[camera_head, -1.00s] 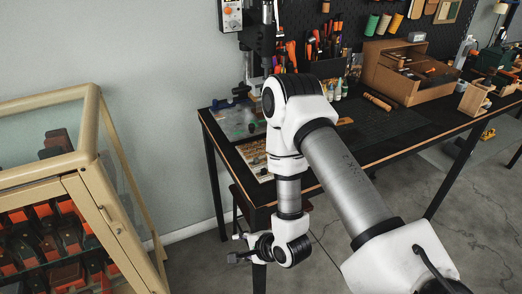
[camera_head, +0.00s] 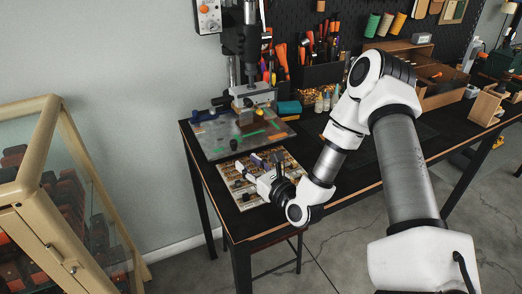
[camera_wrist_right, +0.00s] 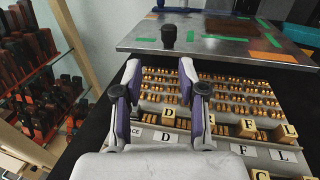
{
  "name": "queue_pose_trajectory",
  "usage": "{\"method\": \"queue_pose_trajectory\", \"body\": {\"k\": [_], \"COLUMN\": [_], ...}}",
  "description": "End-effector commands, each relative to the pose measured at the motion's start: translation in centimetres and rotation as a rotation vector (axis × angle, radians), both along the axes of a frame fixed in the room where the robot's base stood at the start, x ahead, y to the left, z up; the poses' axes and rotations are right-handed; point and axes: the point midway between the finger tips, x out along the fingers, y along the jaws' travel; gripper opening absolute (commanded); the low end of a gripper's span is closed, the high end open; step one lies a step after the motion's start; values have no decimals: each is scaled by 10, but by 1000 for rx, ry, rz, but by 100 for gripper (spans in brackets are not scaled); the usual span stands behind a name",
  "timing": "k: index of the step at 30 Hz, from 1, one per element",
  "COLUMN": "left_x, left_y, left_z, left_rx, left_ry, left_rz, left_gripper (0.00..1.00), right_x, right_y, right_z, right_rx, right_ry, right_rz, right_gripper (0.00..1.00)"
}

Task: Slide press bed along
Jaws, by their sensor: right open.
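The stamping press (camera_head: 248,50) stands at the back left of the dark workbench. Its flat grey metal bed (camera_head: 212,143) lies under it, with a black knob (camera_head: 233,145) near the front edge and green and orange strips on top. In the right wrist view the bed (camera_wrist_right: 230,47) spans the top, and its knob (camera_wrist_right: 168,36) stands beyond the fingers. My right gripper (camera_head: 256,164) is open and empty, in front of the bed and over the type tray. It also shows in the right wrist view (camera_wrist_right: 160,78), apart from the knob. My left gripper is out of view.
A tray of brass type and lettered blocks (camera_head: 230,187) lies in front of the bed; it shows closely in the right wrist view (camera_wrist_right: 236,147). A glass cabinet (camera_head: 50,180) stands at left. Tools, bottles and wooden boxes (camera_head: 440,85) line the bench back.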

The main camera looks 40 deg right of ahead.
Motion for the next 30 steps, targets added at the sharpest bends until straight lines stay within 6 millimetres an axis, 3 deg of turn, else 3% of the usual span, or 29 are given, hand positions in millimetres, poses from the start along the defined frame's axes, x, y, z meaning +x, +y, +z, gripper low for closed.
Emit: {"method": "queue_pose_trajectory", "body": {"k": [8,21,22,25,30], "left_x": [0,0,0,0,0], "left_y": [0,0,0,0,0], "left_z": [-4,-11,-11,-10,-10], "left_rx": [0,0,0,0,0], "left_ry": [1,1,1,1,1], "left_rz": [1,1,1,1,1], "left_gripper": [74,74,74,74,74], "right_x": [15,80,82,80,80], "right_y": [-7,-9,-9,-9,-9], "right_z": [6,5,5,6,6], "right_rx": [17,16,18,20,19], "right_ry": [-28,-27,-26,-25,-26], "right_rz": [-13,-13,-13,-14,-14], "right_gripper": [41,41,37,2,0]}}
